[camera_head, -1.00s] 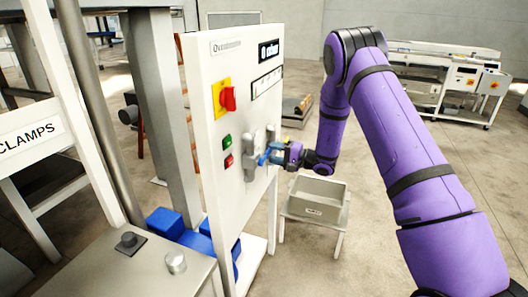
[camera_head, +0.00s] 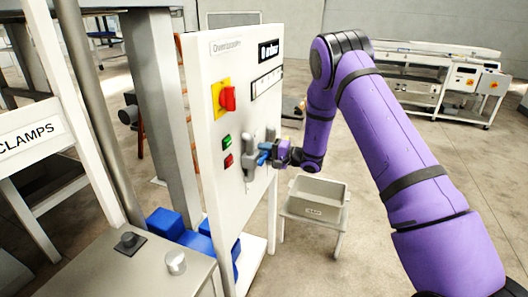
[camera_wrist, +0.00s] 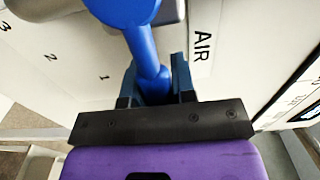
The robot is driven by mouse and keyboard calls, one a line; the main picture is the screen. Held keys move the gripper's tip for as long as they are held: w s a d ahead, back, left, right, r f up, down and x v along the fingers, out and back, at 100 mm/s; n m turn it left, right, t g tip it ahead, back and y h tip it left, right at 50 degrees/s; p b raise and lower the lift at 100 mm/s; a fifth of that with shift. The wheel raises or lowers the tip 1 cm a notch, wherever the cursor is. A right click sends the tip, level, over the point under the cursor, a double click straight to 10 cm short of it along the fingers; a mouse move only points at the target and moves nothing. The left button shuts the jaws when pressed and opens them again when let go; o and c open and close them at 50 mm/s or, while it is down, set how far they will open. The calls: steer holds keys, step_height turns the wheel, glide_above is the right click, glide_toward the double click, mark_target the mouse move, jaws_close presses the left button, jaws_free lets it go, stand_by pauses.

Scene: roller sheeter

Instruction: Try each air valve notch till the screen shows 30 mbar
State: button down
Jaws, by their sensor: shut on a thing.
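The blue air valve handle (camera_wrist: 146,50) runs down from its round hub into my gripper (camera_wrist: 156,88), whose dark fingers are shut on its lower end. In the head view my gripper (camera_head: 275,152) is at the front of the white panel (camera_head: 232,75), holding the blue handle (camera_head: 264,153) beside grey valve bodies. In the wrist view the word AIR stands right of the handle. Notch numbers 1, 2 and 3 run up to the left, with 1 nearest the handle. A black-framed strip (camera_head: 267,83), possibly the screen, is on the panel; I cannot read any value on it.
A red switch on a yellow plate (camera_head: 222,98), a green button (camera_head: 227,141) and a red button (camera_head: 229,160) are on the panel. A grey bin (camera_head: 318,191) on a stand is below right. Open floor lies beyond it.

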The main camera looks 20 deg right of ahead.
steer(key=shift+f, duration=0.15)
steer(key=s+a+f+m, duration=0.1)
steer(key=f+m, duration=0.1)
steer(key=m, duration=0.2)
steer(key=s+f+m, duration=0.1)
steer(key=f+m, duration=0.1)
steer(key=m, duration=0.3)
steer(key=s+a+f+m, duration=0.1)
steer(key=s+f+m, duration=0.1)
steer(key=m, duration=0.2)
steer(key=shift+a+f, duration=0.3)
steer(key=shift+f, duration=0.1)
steer(key=shift+s+a+f+m, duration=0.1)
steer(key=shift+s+a+m, duration=0.25)
steer(key=shift+m, duration=0.5)
steer(key=shift+s+a+f+m, duration=0.1)
steer(key=shift+s+a+m, duration=0.25)
steer(key=shift+m, duration=0.45)
steer(key=shift+s+a+f+m, duration=0.15)
steer(key=shift+s+m, duration=0.25)
steer(key=shift+m, duration=0.45)
steer(key=shift+s+a, duration=0.1)
steer(key=c, duration=0.9)
jaws_free()
steer(key=shift+r, duration=0.1)
steer(key=shift+c, duration=0.2)
